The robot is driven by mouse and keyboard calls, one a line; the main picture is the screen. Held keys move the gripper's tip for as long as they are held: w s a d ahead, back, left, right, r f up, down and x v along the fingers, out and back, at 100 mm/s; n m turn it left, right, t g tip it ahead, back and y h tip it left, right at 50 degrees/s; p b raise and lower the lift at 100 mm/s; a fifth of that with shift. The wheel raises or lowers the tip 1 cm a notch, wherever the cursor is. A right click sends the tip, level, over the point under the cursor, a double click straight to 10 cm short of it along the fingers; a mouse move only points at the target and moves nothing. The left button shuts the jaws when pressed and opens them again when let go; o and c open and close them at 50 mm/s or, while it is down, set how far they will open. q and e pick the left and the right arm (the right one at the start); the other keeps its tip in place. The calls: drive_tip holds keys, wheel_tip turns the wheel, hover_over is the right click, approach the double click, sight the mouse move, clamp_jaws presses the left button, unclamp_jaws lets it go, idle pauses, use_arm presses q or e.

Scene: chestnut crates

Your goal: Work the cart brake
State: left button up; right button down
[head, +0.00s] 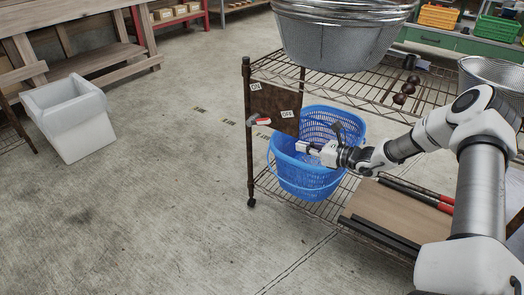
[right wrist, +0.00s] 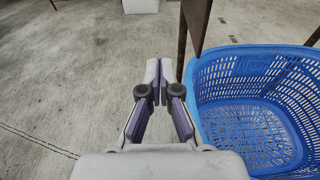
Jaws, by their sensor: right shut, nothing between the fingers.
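The brake panel (head: 272,101) is a brown plate on the cart's left post, with an ON label (head: 255,86) at upper left and an OFF label (head: 287,114) at lower right. A small lever with a red part (head: 263,121) sits at the panel's lower left; its exact setting is hard to tell. My right gripper (head: 299,146) is shut and empty, below and right of the lever, over the blue baskets and apart from the lever. In the right wrist view its fingertips (right wrist: 158,66) meet, and a panel edge (right wrist: 197,24) shows ahead. My left gripper is out of view.
A white bin (head: 72,118) stands on the floor at left. The floor left of the cart is clear.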

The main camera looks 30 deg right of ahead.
sight(259, 122)
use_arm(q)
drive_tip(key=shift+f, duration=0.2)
use_arm(e)
drive_tip(key=shift+a+r, duration=0.1)
drive_tip(key=shift+w, duration=0.15)
use_arm(q)
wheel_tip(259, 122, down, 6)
drive_tip(key=b, duration=0.5)
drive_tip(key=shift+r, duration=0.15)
use_arm(e)
drive_tip(key=w+a+r, duration=0.1)
drive_tip(key=w+a, duration=0.3)
drive_tip(key=w, duration=0.6)
drive_tip(key=shift+w+a+r, duration=0.2)
drive_tip(key=shift+w+r, duration=0.05)
drive_tip(key=shift+r, duration=0.1)
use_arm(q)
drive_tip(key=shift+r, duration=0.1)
